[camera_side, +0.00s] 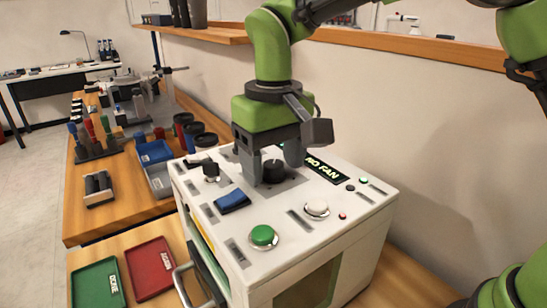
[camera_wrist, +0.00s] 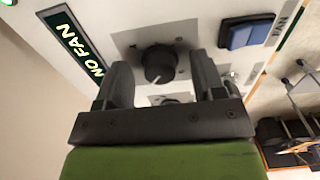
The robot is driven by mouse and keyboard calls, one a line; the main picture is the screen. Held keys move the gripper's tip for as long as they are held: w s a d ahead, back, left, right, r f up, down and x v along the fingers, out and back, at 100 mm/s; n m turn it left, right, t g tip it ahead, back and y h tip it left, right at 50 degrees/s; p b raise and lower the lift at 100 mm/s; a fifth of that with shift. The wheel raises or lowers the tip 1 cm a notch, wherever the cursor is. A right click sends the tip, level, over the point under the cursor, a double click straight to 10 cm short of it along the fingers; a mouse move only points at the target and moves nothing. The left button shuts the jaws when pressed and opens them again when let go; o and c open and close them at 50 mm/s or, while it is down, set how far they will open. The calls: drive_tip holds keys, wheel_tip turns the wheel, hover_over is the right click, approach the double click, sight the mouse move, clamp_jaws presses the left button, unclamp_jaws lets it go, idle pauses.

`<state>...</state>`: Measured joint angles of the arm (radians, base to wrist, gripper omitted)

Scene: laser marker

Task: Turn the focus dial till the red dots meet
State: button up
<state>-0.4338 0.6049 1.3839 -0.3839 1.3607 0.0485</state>
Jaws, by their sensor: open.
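The black focus dial (camera_side: 274,171) stands on the top panel of the white laser marker (camera_side: 285,268). In the wrist view the dial (camera_wrist: 159,63) shows a pale pointer line on its face. My gripper (camera_side: 272,163) is at the dial in the side view. In the wrist view my gripper (camera_wrist: 162,75) is open, with one finger on each side of the dial and gaps between. I cannot tell any red dots that meet; only a small red light (camera_side: 342,216) shows on the panel.
The panel also holds a green button (camera_side: 263,236), a white button (camera_side: 317,209), a blue rocker switch (camera_side: 232,201), a smaller black knob (camera_side: 211,171) and a "NO FAN" display (camera_side: 327,169). Green (camera_side: 84,291) and red (camera_side: 139,280) trays lie at left.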

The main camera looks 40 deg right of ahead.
drive_tip(key=shift+c, duration=0.4)
drive_tip(key=c, duration=0.8)
drive_tip(key=shift+c, duration=0.2)
drive_tip(key=shift+m, duration=0.3)
drive_tip(key=m, duration=0.3)
drive_tip(key=shift+m, duration=2.3)
drive_tip(key=o, duration=0.9)
